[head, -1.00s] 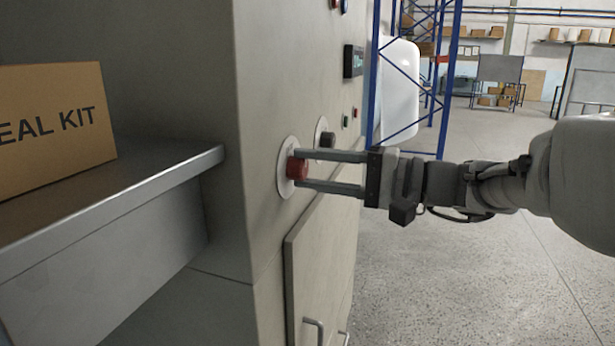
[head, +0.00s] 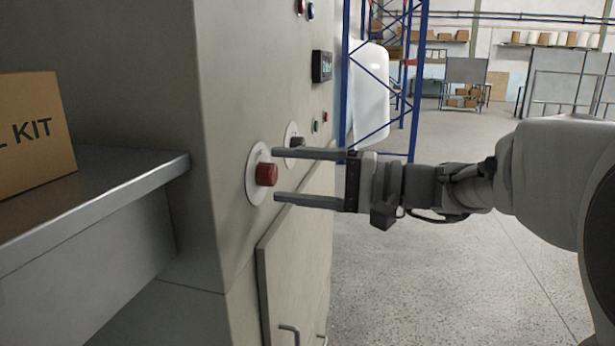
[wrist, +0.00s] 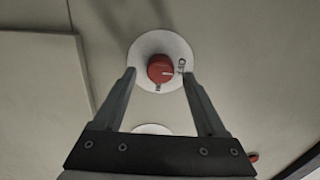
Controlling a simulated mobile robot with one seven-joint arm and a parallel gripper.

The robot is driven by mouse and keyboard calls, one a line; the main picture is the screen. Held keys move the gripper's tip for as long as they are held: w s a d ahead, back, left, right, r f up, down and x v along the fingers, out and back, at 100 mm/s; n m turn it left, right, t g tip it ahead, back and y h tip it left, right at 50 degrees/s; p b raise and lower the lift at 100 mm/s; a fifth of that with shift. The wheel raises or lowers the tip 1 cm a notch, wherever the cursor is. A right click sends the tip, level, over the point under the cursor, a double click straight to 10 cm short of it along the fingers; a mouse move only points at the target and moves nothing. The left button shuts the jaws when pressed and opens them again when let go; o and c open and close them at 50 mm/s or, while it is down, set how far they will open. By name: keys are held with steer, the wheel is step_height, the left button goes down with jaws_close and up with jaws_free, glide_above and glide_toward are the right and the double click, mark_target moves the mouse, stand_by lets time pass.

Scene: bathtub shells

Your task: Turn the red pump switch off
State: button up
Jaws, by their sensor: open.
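The red pump switch (head: 266,174) is a round red knob on a white disc plate (head: 253,190) on the grey cabinet's front. It also shows in the wrist view (wrist: 160,68), with a pale pointer line aimed to the right, toward a small dark label. Another label sits below the knob; both are too small to read surely. My gripper (head: 276,174) is open, one finger above and one below the knob in the head view. In the wrist view my gripper (wrist: 159,74) has its fingertips either side of the knob, with a clear gap on each side.
A black knob (head: 297,142) on its own white plate sits just beyond the upper finger. A cabinet door (head: 295,255) with handles lies below. A steel shelf (head: 100,190) with a cardboard box (head: 35,135) juts out at left. Open floor lies at right.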

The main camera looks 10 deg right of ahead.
steer(key=p+v, duration=0.1)
steer(key=v, duration=1.5)
steer(key=shift+p, duration=0.4)
